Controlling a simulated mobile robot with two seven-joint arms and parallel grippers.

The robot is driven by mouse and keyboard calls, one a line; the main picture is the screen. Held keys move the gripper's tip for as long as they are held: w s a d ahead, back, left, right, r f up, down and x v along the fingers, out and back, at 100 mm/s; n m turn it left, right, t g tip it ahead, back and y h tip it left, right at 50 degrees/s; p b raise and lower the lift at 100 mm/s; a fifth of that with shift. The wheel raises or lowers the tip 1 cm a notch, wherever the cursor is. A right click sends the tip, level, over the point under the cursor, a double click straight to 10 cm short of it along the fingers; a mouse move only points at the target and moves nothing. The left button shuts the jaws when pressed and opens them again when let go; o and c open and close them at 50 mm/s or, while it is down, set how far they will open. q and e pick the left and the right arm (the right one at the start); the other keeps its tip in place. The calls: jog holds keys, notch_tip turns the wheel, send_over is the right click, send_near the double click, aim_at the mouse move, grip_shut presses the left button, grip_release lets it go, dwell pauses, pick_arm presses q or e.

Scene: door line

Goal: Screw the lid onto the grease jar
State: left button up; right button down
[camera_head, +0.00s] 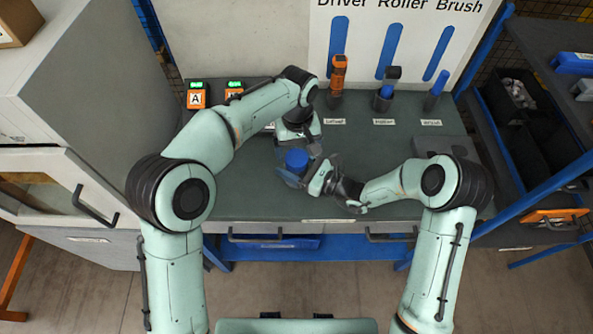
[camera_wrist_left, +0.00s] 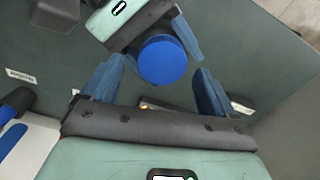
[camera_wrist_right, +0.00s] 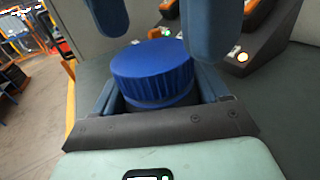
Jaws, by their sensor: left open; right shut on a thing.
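The blue ribbed lid (camera_wrist_right: 153,70) sits on top of the grease jar (camera_wrist_right: 158,103), whose body is mostly hidden by the lid and fingers. My right gripper (camera_head: 294,174) is shut on the jar, holding it above the bench's front part. In the left wrist view the round lid top (camera_wrist_left: 162,59) lies between the fingers of my left gripper (camera_wrist_left: 162,70), with gaps on both sides. My left gripper is open, its fingers over the lid in the right wrist view. The lid also shows in the head view (camera_head: 297,159). I cannot tell whether its thread is engaged.
The green bench top (camera_head: 260,205) is largely clear at the front. An orange-handled driver (camera_head: 338,72) and other tools stand in holders at the back, under a labelled board. Two boxes with green lights, one marked A (camera_head: 196,97), stand at the back left.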

pick_arm(q)
jog(key=shift+a+r, duration=0.1)
jog(key=shift+r, duration=0.85)
jog(key=shift+c, duration=0.4)
jog(key=n, duration=0.1)
jog(key=r+n, duration=0.1)
jog(key=shift+r+n, duration=0.25)
jog(key=shift+n, duration=0.15)
jog(key=r+n, duration=0.1)
jog(key=n, duration=0.1)
jog(key=r+n, duration=0.1)
jog(key=shift+n, duration=0.4)
jog(key=shift+f, duration=4.05)
